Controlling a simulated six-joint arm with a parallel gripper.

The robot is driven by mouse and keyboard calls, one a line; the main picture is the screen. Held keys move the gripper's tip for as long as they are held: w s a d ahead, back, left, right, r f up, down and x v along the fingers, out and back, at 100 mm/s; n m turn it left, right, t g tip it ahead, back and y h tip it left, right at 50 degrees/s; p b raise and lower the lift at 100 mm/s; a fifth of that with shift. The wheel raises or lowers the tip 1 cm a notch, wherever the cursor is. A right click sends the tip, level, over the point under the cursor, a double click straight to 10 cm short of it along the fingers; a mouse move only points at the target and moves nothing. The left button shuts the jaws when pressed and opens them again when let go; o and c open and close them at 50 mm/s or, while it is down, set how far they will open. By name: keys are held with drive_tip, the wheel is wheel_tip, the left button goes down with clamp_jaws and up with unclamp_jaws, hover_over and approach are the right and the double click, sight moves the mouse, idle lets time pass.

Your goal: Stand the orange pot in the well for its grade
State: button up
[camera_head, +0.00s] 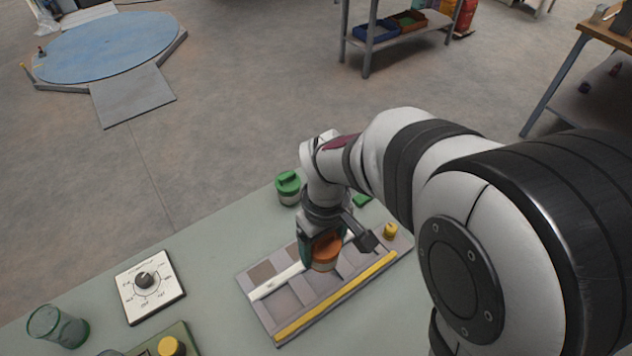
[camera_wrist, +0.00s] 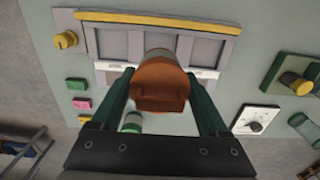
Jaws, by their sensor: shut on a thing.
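The orange pot (camera_head: 326,252) is between the fingers of my gripper (camera_head: 322,240), which is shut on it. In the wrist view the pot (camera_wrist: 160,85) sits between the two green fingers (camera_wrist: 160,98), its orange top towards the camera. The pot is over the grey tray of wells (camera_head: 283,297), which has a yellow strip along one long side and a white strip across it. From these views I cannot tell whether the pot touches the tray. The well directly under the pot is hidden.
A green-lidded pot (camera_head: 288,188) stands behind the tray. A yellow knob (camera_head: 390,231) is by the tray's right end. A white dial panel (camera_head: 149,287) and a glass (camera_head: 57,327) are on the left. Bare table lies between dial and tray.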

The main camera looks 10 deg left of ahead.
drive_tip(key=shift+f, duration=4.1)
drive_tip(key=shift+f, duration=0.7)
drive_tip(key=o, duration=1.2)
drive_tip(key=shift+o, duration=0.2)
drive_tip(key=shift+r, duration=4)
